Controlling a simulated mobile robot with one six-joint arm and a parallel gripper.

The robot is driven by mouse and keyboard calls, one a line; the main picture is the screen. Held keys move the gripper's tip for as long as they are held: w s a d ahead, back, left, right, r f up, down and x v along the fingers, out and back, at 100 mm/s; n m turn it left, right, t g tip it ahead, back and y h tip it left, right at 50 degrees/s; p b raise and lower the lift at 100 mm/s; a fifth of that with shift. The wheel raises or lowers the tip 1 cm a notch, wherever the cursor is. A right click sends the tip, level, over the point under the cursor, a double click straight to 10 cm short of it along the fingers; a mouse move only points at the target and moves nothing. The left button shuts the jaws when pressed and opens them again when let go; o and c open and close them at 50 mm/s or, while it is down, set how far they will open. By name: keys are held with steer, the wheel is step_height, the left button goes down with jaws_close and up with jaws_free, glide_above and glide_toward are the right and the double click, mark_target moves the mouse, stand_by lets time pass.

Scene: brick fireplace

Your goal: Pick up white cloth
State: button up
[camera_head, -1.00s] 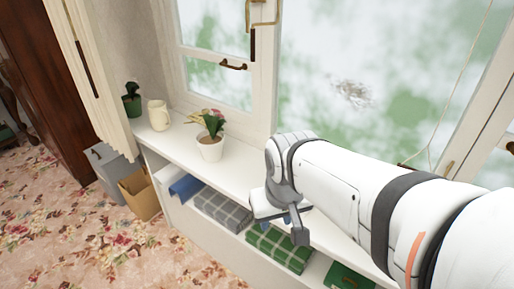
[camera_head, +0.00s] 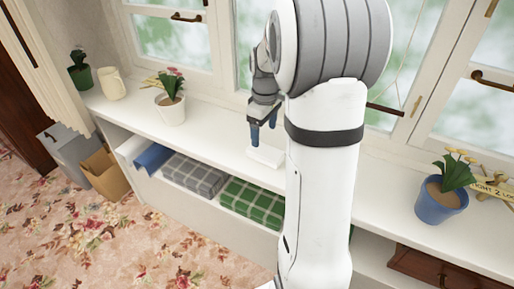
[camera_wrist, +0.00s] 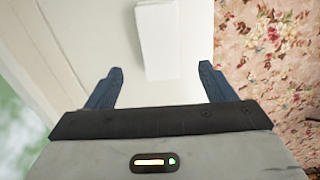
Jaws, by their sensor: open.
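A white folded cloth (camera_head: 265,156) lies on the white windowsill shelf (camera_head: 222,141), just below my gripper in the head view. My gripper (camera_head: 262,132) points down over it with its blue-tipped fingers apart and empty. In the wrist view the white cloth (camera_wrist: 160,42) lies ahead of the gripper (camera_wrist: 160,84), between the lines of the two fingers and near the shelf's edge. The fingers are not around it. My arm hides part of the shelf to the right of the cloth in the head view.
A potted flower (camera_head: 171,107), a cream mug (camera_head: 111,84) and a dark green pot (camera_head: 80,72) stand to the left on the sill. A blue pot (camera_head: 441,203) stands at the right. Folded grey (camera_head: 195,175) and green checked cloths (camera_head: 252,203) lie on the lower shelf. Windows rise behind.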

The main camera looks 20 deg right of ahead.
mark_target(265, 150)
steer(key=shift+w+d+f, duration=0.1)
steer(key=shift+d+f, duration=0.05)
steer(key=shift+f, duration=0.3)
steer(key=shift+w+d+f, duration=0.1)
steer(key=shift+d+f, duration=0.05)
steer(key=shift+f, duration=0.3)
steer(key=f, duration=0.3)
steer(key=s+f, duration=0.1)
steer(key=f, duration=0.1)
steer(key=shift+a+f+b, duration=0.2)
steer(key=shift+b, duration=0.15)
steer(key=shift+f, duration=0.6)
steer(key=shift+c, duration=0.5)
steer(key=c, duration=0.9)
steer(key=shift+c, duration=0.3)
steer(key=shift+r, duration=0.1)
